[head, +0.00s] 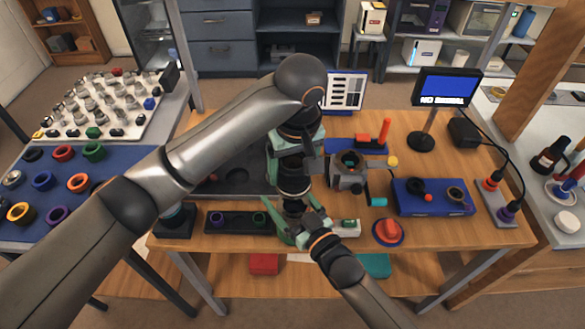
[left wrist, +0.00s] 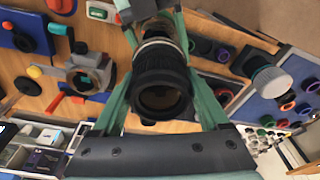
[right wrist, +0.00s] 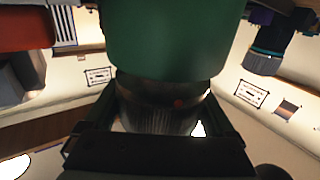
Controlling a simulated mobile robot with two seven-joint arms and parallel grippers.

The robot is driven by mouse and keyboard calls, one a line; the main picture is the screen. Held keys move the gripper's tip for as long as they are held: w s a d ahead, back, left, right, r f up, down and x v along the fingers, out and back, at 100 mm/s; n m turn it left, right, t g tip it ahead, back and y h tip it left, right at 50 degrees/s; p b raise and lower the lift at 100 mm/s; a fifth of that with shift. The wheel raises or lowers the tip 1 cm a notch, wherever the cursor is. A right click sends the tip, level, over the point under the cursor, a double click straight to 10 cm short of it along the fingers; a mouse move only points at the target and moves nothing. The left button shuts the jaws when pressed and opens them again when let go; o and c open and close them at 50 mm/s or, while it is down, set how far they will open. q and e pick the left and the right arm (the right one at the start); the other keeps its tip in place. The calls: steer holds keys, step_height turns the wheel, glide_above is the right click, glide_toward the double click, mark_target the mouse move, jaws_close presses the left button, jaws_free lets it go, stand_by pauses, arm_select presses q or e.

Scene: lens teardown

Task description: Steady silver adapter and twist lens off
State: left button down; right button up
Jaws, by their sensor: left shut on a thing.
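My left gripper (head: 293,186) points down over the front middle of the table and is shut on a black lens (left wrist: 160,92). Its green fingers press either side of the lens barrel in the left wrist view. A silver ring, the adapter (left wrist: 157,42), shows just beyond the lens, in line with it. My right gripper (head: 302,216) is just below, its green fingers around the lower part. In the right wrist view the silver adapter (right wrist: 160,105) sits between its fingers; whether both touch it is unclear. A green surface hides what is above.
A black tray (head: 222,221) with ringed holes lies at left front. A grey clamp fixture (head: 348,180), a red knob (head: 388,231) and a blue box (head: 430,198) stand to the right. A blue mat (head: 40,190) with coloured rings lies at far left.

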steer(key=shift+o, duration=0.6)
steer(key=r+v, duration=0.2)
steer(key=v, duration=0.7)
stand_by(0.6)
